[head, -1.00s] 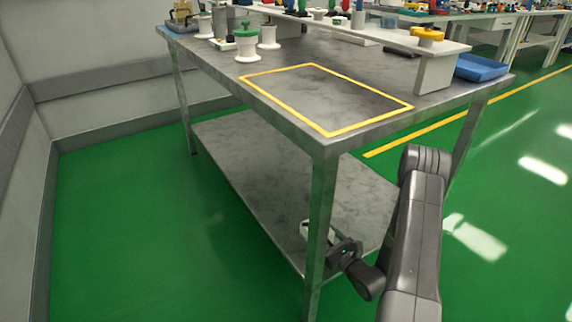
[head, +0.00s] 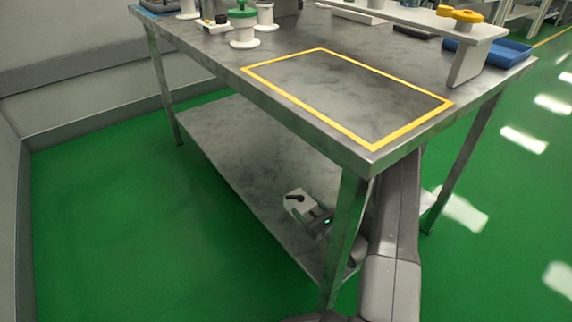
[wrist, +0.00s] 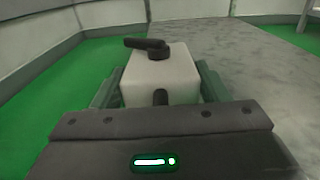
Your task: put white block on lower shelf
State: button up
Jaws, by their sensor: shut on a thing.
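The white block (head: 298,202), with a black lever on its top, is over the lower shelf (head: 230,150) of the metal table. My gripper (head: 312,212) is shut on it, near the front table leg. In the wrist view the white block (wrist: 160,77) sits between the two fingers of my gripper (wrist: 160,92), upright, its lever pointing left. The lower shelf (wrist: 270,70) shows to its right and green floor to its left. I cannot tell whether the block touches the shelf.
The front table leg (head: 346,235) stands right beside my arm. The tabletop (head: 290,45) is above, with a yellow-outlined empty area, white and green spools (head: 242,30) and a blue tray (head: 490,50). The lower shelf looks bare elsewhere.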

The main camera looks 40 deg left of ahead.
notch_tip(320, 180, down, 10)
jog(key=b, duration=0.4)
jog(key=shift+r, duration=0.15)
jog(key=o, duration=1.2)
jog(key=shift+s+d, duration=0.1)
jog(key=shift+d, duration=0.2)
jog(key=p+v, duration=0.4)
jog(key=v, duration=0.7)
jog(key=shift+s+d, duration=0.1)
jog(key=shift+d, duration=0.1)
